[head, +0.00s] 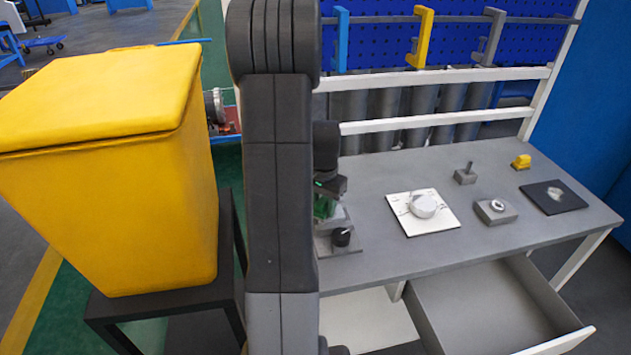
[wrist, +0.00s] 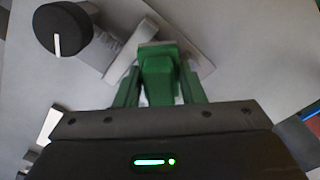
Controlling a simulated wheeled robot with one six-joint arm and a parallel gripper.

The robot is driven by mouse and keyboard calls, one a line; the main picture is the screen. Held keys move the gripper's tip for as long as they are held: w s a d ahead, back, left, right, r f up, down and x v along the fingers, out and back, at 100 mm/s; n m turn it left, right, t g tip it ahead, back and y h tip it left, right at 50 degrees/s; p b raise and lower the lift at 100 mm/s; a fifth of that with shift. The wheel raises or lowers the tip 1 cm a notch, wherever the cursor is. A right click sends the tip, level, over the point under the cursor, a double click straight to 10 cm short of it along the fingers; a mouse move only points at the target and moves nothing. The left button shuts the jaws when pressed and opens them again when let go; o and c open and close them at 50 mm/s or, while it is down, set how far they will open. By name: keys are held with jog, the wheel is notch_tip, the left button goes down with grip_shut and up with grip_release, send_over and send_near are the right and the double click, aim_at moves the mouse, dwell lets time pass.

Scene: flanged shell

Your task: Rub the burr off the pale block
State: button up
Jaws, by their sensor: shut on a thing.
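My gripper (wrist: 158,88) points down over the left part of the grey bench. Its green fingers are shut on a green piece (wrist: 158,72), which looks like a handle with a grey-brown edge at its far end. In the head view my gripper (head: 326,205) is partly hidden behind my arm. Beneath it is a pale grey fixture (wrist: 125,45) with a black knob (wrist: 62,28) beside it. The held piece covers the middle of the fixture. I cannot tell the pale block or its burr apart there, nor whether the held piece touches it.
A white board (head: 445,223) with a round pale part stands mid-bench. To its right are a grey block with a ring (head: 495,209), a post on a base (head: 466,175), a yellow item (head: 521,161) and a dark mat (head: 540,202). An open drawer (head: 490,315) juts out in front. A yellow bin (head: 110,190) stands left.

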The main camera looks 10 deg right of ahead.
jog(key=r, duration=0.2)
jog(key=r+p, duration=0.1)
jog(key=r, duration=0.1)
jog(key=shift+d+p, duration=0.2)
jog(key=shift+p, duration=0.1)
jog(key=shift+a+r+p, duration=0.1)
jog(key=shift+r+p, duration=1.4)
jog(key=shift+r, duration=0.65)
jog(key=shift+f, duration=0.1)
